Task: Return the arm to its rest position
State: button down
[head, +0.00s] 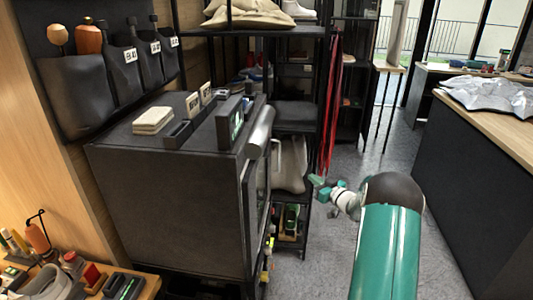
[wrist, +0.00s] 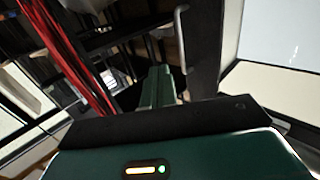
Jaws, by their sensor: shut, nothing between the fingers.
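My arm reaches up from the lower right of the head view, with a teal link and a dark rounded joint. My gripper (head: 316,181) is small at the arm's far end, over the grey floor (head: 325,265) and to the right of the dark cabinet. In the wrist view my gripper (wrist: 158,82) shows as narrow teal fingers side by side. They are shut with nothing held. The wrist view is tilted.
A dark cabinet (head: 165,205) with a handled door stands left of the arm. Shelving (head: 295,115) and red hanging cords (head: 332,105) are behind the gripper. A counter (head: 475,180) with silver foil (head: 490,95) is at right. The aisle between is clear floor.

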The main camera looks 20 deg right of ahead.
jog(key=a+r+m+g+h, duration=0.15)
jog(key=a+r+h, duration=0.4)
jog(key=r, duration=0.65)
jog(key=s+a+r+m+g+h, duration=0.1)
jog(key=s+a+r+g+h, duration=0.15)
jog(key=s+a+r, duration=0.45)
jog(key=s+a+g+y, duration=0.1)
jog(key=s+a+g, duration=0.1)
jog(key=s+a, duration=0.5)
jog(key=s+a+f+g+y, duration=0.1)
jog(key=s+a+g, duration=0.2)
jog(key=s+a, duration=0.4)
jog(key=s+a+f+g+y, duration=0.1)
jog(key=s+a, duration=0.7)
jog(key=s, duration=1.1)
jog(key=shift+s+f+g+y, duration=0.2)
jog(key=shift+g+y, duration=0.4)
jog(key=shift+g, duration=0.3)
jog(key=shift+w, duration=0.1)
